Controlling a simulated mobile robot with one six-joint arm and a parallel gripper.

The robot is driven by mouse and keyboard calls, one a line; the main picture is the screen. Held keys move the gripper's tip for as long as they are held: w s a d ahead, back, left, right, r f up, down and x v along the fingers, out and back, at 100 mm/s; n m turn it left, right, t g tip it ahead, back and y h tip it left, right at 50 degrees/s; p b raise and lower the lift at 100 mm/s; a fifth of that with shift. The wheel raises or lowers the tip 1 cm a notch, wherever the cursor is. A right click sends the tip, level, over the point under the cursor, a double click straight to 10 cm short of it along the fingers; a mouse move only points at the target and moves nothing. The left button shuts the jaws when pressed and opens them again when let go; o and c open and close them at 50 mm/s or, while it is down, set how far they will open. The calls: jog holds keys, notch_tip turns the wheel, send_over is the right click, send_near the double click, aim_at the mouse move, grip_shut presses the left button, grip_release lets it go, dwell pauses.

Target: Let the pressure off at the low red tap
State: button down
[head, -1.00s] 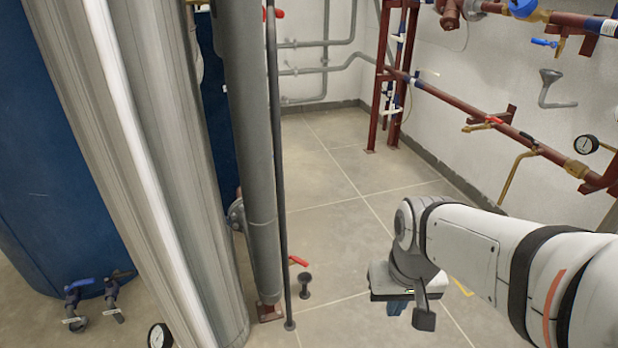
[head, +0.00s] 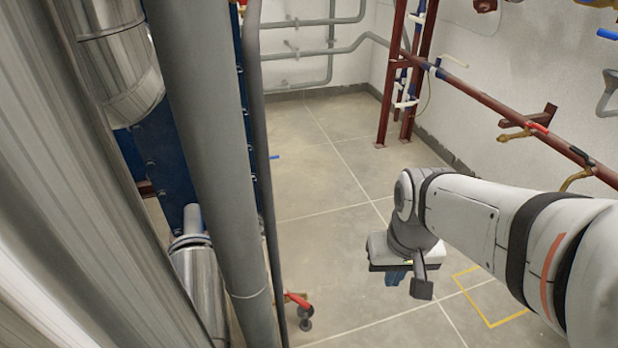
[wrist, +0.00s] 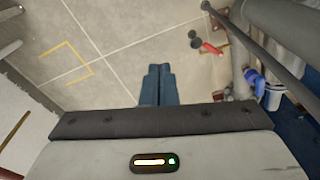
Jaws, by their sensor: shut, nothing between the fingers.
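The low red tap (head: 296,299) is near the floor at the foot of the grey pipe, just left of the picture's middle in the head view. Its red lever also shows in the wrist view (wrist: 211,48), up and to the right of my fingers. A dark round funnel-like piece (head: 305,316) stands beside the lever. My gripper (head: 397,279) hangs pointing down, to the right of the tap and apart from it. Its blue fingers are together and empty in the wrist view (wrist: 158,73), with bare floor beyond them.
A tall grey pipe (head: 208,120) and a thin dark pipe (head: 262,170) stand left of the tap. A blue-handled valve (wrist: 253,78) is low at right in the wrist view. A yellow floor outline (head: 491,317) lies to the right. The tiled floor between is clear.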

aim_at(295, 298)
jog(key=shift+w+a, duration=0.1)
jog(key=shift+a, duration=0.05)
jog(key=w+a+f+m+g+y+p, duration=0.1)
jog(key=w+a+f+m+g+p, duration=0.15)
jog(key=w, duration=0.75)
jog(key=w+a+f+m+g+y+p, duration=0.1)
jog(key=w+a+f+m+p, duration=0.3)
jog(key=w+f, duration=0.85)
jog(key=w+a+f+g, duration=0.15)
jog(key=a+f, duration=0.25)
jog(key=f, duration=0.6)
jog(key=s+a+f+b, duration=0.4)
jog(key=s+f+b, duration=0.1)
jog(key=f, duration=0.4)
jog(key=shift+s+f+m+y, duration=0.3)
jog(key=shift+s+f+m, duration=0.05)
jog(key=shift+s, duration=0.25)
